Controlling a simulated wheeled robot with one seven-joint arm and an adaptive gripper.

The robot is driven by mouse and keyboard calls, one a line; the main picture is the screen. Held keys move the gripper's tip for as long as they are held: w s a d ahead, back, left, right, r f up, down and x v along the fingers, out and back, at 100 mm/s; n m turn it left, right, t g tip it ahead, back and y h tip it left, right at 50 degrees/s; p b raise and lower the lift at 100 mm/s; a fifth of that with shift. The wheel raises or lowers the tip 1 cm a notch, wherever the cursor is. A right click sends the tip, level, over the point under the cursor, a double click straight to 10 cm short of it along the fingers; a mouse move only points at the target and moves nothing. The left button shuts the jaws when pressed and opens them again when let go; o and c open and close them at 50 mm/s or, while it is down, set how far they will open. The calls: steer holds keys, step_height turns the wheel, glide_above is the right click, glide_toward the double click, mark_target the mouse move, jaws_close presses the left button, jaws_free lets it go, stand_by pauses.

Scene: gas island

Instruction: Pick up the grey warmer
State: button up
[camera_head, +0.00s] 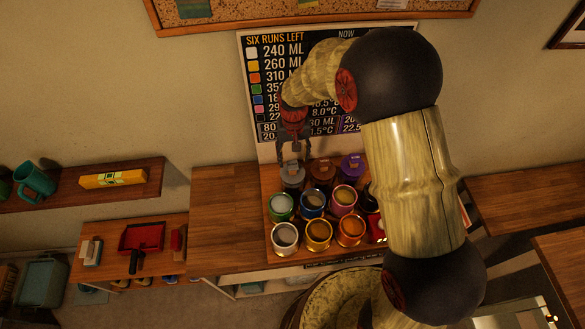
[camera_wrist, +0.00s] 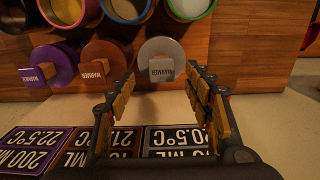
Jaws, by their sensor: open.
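The grey warmer (camera_head: 292,176) is a round grey piece at the back left of the wooden counter. In the wrist view the grey warmer (camera_wrist: 161,55) shows its label, beyond my fingertips and between their lines. My gripper (camera_head: 294,152) hangs just above it in the head view, with its fingers pointing down. In the wrist view my gripper (camera_wrist: 160,82) is open and empty, with a clear gap between its fingers. I cannot tell whether the fingertips reach beside the warmer.
A brown warmer (camera_head: 323,172) and a purple warmer (camera_head: 352,166) stand to the right of the grey one. Several coloured cups, including a green-rimmed one (camera_head: 281,207), stand just in front. A menu board (camera_head: 262,100) rises behind. The counter's left part (camera_head: 225,215) is bare.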

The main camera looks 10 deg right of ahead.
mark_target(293, 164)
steer(key=f, duration=0.7)
steer(key=shift+w+a+p, duration=0.15)
steer(key=shift+w+p, duration=0.05)
steer(key=shift+p, duration=0.2)
steer(key=shift+c, duration=0.6)
steer(key=c, duration=1.1)
jaws_close()
